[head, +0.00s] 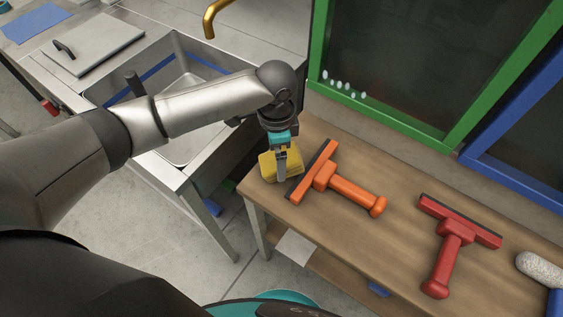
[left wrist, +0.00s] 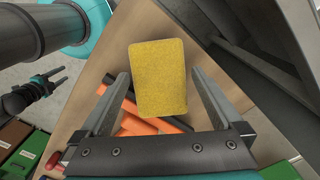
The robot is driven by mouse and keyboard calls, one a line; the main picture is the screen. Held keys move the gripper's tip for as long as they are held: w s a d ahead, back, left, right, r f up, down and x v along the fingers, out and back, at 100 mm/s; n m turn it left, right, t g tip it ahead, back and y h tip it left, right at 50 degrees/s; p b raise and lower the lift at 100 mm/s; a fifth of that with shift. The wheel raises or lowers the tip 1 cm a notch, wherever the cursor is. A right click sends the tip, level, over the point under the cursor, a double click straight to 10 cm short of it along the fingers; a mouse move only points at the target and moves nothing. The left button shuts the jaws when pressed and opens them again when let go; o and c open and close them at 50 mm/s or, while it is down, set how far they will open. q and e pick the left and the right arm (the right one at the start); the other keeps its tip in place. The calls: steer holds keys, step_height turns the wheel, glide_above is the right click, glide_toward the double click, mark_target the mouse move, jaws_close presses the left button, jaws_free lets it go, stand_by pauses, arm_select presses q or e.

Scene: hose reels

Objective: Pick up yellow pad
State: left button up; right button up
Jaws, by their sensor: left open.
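The yellow pad (head: 267,168) lies near the left end of the wooden table, beside the orange squeegee. In the left wrist view the pad (left wrist: 158,78) sits between the fingers and slightly beyond their tips, with gaps on both sides. My left gripper (head: 282,172) is over the pad and hides part of it. It is open and empty; its two spread fingers show in the left wrist view (left wrist: 160,82).
An orange squeegee (head: 347,190) lies close to the right of the pad. A red squeegee (head: 452,245) and a white roller (head: 540,268) lie farther right on the table (head: 400,190). A metal sink (head: 180,140) adjoins on the left. Green (head: 400,125) and blue frames stand behind.

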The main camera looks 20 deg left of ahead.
arm_select(q)
step_height(320, 180, down, 4)
steer(key=shift+s+a+r+b, duration=0.1)
steer(key=shift+r+b, duration=0.15)
steer(key=shift+b, duration=0.1)
steer(key=shift+f+p, duration=0.25)
steer(key=shift+p, duration=0.05)
stand_by(0.3)
steer(key=shift+c, duration=0.3)
steer(key=c, duration=1.3)
steer(key=shift+o, duration=0.2)
steer(key=shift+r+b, duration=0.15)
steer(key=shift+b, duration=0.2)
step_height(320, 180, up, 20)
steer(key=p, duration=0.5)
steer(key=shift+r, duration=0.15)
